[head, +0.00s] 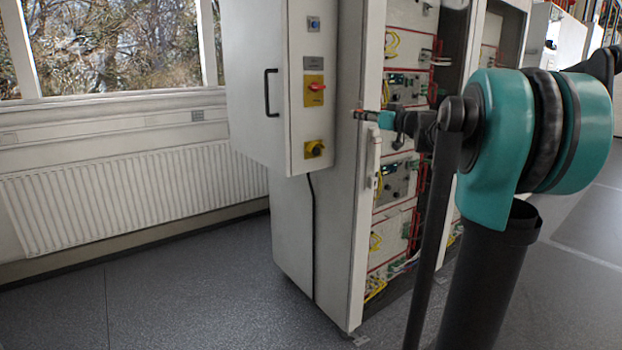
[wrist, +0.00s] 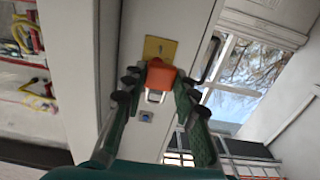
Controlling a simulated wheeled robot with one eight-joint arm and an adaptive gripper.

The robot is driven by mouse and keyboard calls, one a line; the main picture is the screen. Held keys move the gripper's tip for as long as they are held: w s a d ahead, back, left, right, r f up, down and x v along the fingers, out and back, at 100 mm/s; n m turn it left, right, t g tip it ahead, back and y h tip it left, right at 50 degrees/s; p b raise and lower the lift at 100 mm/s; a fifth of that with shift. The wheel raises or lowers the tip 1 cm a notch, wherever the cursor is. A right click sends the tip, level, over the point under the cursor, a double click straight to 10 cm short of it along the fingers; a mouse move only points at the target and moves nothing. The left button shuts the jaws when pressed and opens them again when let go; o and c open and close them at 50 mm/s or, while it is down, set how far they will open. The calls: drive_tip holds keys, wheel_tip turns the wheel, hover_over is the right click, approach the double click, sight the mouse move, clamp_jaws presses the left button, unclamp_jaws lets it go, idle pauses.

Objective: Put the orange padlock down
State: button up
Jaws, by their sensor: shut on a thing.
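The orange padlock (wrist: 160,75) is between the fingers of my gripper (wrist: 159,90) in the wrist view, with its pale shackle pointing down in that picture. The fingers are shut on it. In the head view my gripper (head: 372,116) is in front of the open cabinet side, to the right of the box with the switches. Only a small orange bit of the padlock (head: 357,113) shows there at the gripper's tip. The padlock is held in the air, and I see no surface under it.
The cabinet's open racks (head: 395,180) hold cables. A radiator (head: 120,195) lines the window wall. The grey floor (head: 200,290) at left is clear.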

drive_tip(key=w+f+m+t+h, duration=0.1)
drive_tip(key=w+f, duration=0.2)
drive_tip(key=f, duration=0.3)
drive_tip(key=w+d+f+m+h, duration=0.1)
drive_tip(key=w+f+h, duration=0.15)
drive_tip(key=f, duration=0.45)
drive_tip(key=w+f+m+t+h, duration=0.1)
drive_tip(key=w+f, duration=0.2)
drive_tip(key=f, duration=0.3)
drive_tip(key=s+f+m+h, duration=0.1)
drive_tip(key=f+m+h, duration=0.1)
drive_tip(key=f, duration=0.6)
drive_tip(key=s+d+f+m+t+h, duration=0.1)
drive_tip(key=f+h, duration=0.3)
drive_tip(key=f, duration=0.5)
drive_tip(key=shift+s+d+f+m, duration=0.15)
drive_tip(key=shift+s+f+m, duration=0.05)
drive_tip(key=shift+s+m, duration=0.35)
